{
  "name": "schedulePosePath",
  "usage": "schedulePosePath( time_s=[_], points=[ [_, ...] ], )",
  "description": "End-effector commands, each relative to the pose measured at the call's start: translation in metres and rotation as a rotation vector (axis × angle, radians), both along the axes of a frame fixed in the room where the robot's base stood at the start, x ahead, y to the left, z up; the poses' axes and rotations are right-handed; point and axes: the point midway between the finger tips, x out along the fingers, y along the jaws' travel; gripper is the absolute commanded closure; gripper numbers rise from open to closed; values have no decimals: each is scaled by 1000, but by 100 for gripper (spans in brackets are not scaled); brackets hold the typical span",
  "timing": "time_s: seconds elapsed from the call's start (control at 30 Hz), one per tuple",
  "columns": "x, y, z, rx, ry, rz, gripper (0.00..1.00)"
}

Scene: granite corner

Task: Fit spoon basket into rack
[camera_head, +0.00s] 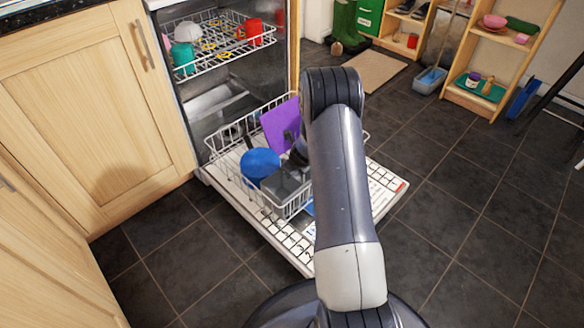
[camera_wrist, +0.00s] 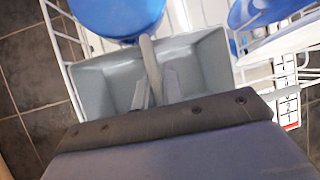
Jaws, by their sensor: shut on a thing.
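The spoon basket (camera_head: 286,190) is a grey, open-topped box at the front of the dishwasher's lower rack (camera_head: 224,137), partly hidden by my arm. In the wrist view the basket (camera_wrist: 205,65) fills the middle, with a light grey upright handle across its centre. My gripper (camera_wrist: 156,92) is shut on that handle, with a finger on each side. In the head view the gripper is mostly hidden behind my arm. The basket lies within or just over the rack's wire outline. I cannot tell whether its bottom rests on the wires.
The upper rack (camera_head: 222,55) holds red and green mugs. The dishwasher door (camera_head: 268,228) lies open. The floor to the right is clear.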

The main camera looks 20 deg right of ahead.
Motion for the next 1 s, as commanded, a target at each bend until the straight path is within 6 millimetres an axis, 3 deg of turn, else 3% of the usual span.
schedulePosePath(
  time_s=[0.03,0.07,0.1,0.37,0.67,1.0],
  points=[
    [0,0,-2,0,-1,0,100],
    [0,0,-2,0,-1,0,90],
    [0,0,-1,0,-1,0,87],
    [0,0,-1,0,0,0,65],
    [-2,0,3,0,0,0,65],
    [-31,-2,59,-1,-2,-2,65]
  ],
)
